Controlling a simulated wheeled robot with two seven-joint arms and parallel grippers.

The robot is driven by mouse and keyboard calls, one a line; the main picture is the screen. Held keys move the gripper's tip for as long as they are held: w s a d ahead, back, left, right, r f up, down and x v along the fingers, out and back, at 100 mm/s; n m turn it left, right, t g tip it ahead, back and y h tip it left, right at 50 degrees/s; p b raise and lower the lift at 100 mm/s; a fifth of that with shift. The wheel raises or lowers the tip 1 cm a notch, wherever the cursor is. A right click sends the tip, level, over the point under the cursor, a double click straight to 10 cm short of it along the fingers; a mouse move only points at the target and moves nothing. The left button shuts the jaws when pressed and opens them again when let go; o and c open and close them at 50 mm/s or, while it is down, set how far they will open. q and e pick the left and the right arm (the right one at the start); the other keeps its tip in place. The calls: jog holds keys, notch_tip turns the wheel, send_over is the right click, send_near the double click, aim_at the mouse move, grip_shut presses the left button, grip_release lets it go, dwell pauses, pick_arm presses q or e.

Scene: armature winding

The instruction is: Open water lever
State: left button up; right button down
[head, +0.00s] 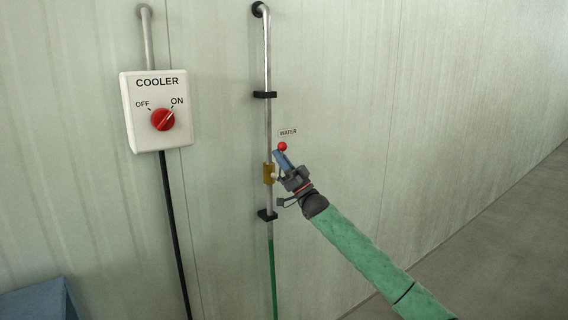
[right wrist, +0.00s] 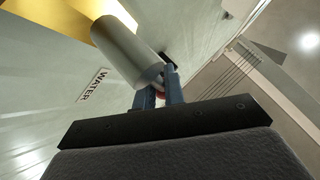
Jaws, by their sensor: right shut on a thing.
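The water lever's red knob (head: 282,146) shows just below the WATER label, at the tips of my right gripper (head: 281,156). Its blue fingers are shut on the lever, and a bit of red (right wrist: 160,93) shows between them in the right wrist view. The brass valve body (head: 269,173) sits on the vertical pipe, left of the gripper; a brass part also shows in the right wrist view (right wrist: 72,18). A thick grey cylinder (right wrist: 125,48) extends from the brass toward the fingers. The gripper hides most of the lever's shaft. My left gripper is not in view.
The metal pipe (head: 267,60) runs down the wall through black clamps (head: 265,95) into a green hose (head: 272,275). A white COOLER box (head: 142,136) with a red knob (head: 163,119) pointing toward ON hangs to the left. A blue object (head: 35,300) stands at lower left.

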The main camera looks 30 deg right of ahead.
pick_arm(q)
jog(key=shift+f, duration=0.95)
pick_arm(e)
jog(key=shift+a+n+g+y, duration=0.25)
jog(key=shift+n+g+y, duration=0.45)
jog(key=shift+n, duration=0.25)
jog(key=shift+a+n+g+y, duration=0.25)
jog(key=shift+n+g+y, duration=0.45)
jog(key=shift+n, duration=0.25)
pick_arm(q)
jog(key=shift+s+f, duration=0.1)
pick_arm(e)
jog(key=c, duration=1.5)
grip_release()
jog(key=shift+a, duration=0.1)
